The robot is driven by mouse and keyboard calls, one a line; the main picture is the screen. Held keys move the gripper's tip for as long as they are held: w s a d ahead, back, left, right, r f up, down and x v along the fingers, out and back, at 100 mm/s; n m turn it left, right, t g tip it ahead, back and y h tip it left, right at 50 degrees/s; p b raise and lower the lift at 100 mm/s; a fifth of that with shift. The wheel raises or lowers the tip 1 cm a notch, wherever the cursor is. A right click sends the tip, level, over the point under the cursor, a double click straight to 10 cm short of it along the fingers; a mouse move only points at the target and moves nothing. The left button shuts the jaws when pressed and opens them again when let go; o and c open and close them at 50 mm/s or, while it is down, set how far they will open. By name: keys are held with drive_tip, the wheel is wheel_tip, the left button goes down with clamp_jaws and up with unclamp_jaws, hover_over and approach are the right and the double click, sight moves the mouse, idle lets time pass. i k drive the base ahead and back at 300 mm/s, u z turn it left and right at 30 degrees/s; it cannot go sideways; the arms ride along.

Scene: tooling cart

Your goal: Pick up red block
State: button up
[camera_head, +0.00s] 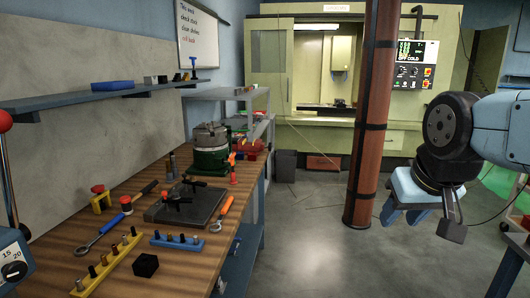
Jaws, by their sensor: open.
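A small red block-like shape (252,155) is at the far end of the wooden bench, right of the green machine. It is small and partly crowded by other items, so I cannot be sure it is the red block. My gripper (453,232) hangs at the right of the picture, below the black wrist joint and over the floor. It is open and holds nothing I can see. It is well apart from the bench and the red shape. Its fingers are partly hard to tell from the light blue parts behind.
The bench (62,245) holds a dark plate (187,204), a wrench with an orange handle (222,213), a yellow peg rail (106,264), a blue peg rail (177,242) and a black cube (146,265). A brown column (371,120) stands between bench and arm.

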sight(252, 157)
drive_tip(key=z, duration=0.15)
drive_tip(key=i, duration=2.95)
drive_tip(key=u, duration=1.4)
